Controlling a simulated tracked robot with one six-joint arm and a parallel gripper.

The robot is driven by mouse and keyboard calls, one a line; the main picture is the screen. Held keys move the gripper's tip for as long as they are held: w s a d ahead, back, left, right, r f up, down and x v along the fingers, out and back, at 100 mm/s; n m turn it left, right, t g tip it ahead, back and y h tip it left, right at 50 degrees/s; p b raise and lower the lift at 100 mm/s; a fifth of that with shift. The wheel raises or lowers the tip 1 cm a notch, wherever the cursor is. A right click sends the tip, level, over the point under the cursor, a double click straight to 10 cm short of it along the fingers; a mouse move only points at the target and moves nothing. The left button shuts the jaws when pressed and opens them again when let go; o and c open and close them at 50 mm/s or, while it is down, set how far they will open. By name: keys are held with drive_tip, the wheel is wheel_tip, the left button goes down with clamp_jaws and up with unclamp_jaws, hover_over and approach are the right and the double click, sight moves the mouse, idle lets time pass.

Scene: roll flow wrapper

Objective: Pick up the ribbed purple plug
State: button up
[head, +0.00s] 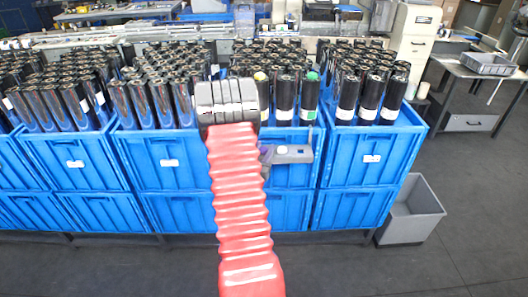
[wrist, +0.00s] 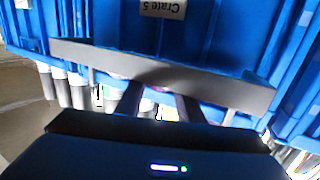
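My gripper (head: 287,153) is a grey shape at the end of my red ribbed arm, in front of the blue crates in the middle of the head view. In the wrist view its grey crossbar (wrist: 160,75) and two dark struts show close up, with a faint purple tint between the struts. I cannot make out the fingertips or whether they hold anything. I cannot pick out the ribbed purple plug for certain in either view; it may be hidden or too small. In the head view, one tube end has a yellow cap (head: 261,76) and another has a green cap (head: 312,76).
Blue crates full of upright black rolls stand in a row, such as the right-hand crate (head: 365,175). A grey bin (head: 412,212) stands at right. The front floor is clear.

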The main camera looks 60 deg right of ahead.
sight(264, 149)
drive_tip(key=c, duration=0.7)
drive_tip(key=shift+r, duration=5)
